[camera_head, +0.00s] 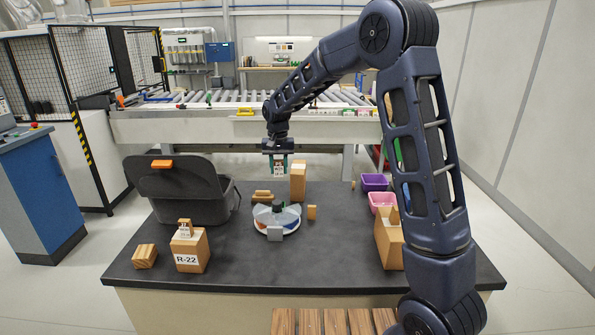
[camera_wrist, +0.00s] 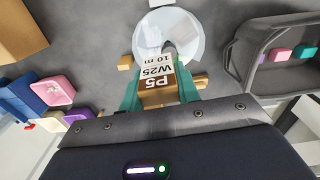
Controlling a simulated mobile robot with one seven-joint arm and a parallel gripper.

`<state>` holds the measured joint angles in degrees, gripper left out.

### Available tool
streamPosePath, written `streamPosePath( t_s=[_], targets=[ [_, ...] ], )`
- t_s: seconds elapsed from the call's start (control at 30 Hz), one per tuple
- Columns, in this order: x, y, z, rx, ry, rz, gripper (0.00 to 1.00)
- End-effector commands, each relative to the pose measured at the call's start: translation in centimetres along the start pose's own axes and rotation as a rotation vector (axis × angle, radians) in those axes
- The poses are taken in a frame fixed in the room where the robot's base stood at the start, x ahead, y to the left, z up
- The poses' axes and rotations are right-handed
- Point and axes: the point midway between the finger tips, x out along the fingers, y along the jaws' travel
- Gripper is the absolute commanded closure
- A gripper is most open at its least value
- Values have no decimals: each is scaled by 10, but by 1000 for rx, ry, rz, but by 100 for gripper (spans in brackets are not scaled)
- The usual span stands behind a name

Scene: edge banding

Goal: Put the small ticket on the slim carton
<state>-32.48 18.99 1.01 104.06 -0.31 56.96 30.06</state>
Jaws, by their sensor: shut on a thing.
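My gripper (camera_head: 277,164) is shut on the small ticket (camera_head: 278,171), between its teal fingers. In the wrist view the gripper (camera_wrist: 158,96) holds the ticket (camera_wrist: 156,68), which has a white face reading P5, W25, 10 m and a brown part. The slim carton (camera_head: 298,182), a tall narrow tan box, stands upright near the back of the dark table. In the head view it is just right of the gripper, with the ticket near its top height. Whether ticket and carton touch is unclear.
A round white dispenser (camera_head: 277,220) and a small wooden block (camera_head: 312,212) stand in front. Wooden pieces (camera_head: 262,197) lie left of the carton. An open grey case (camera_head: 180,190), the R-22 box (camera_head: 189,251), a right-hand box (camera_head: 387,243), and purple (camera_head: 374,182) and pink bins (camera_head: 381,200) surround them.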

Motion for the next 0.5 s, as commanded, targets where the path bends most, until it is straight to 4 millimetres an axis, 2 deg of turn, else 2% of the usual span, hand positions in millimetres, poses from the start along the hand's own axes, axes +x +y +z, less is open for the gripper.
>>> streamPosePath(
  t_s=[0.03, 0.1, 0.3, 0.5],
  targets=[
    [-6, 1, -23, 8, 2, -1, 89],
    [-16, 2, -50, 13, 1, -1, 89],
    [-43, 14, -126, 28, 3, -1, 89],
    [-68, 36, -194, 44, 2, 0, 89]
  ],
)
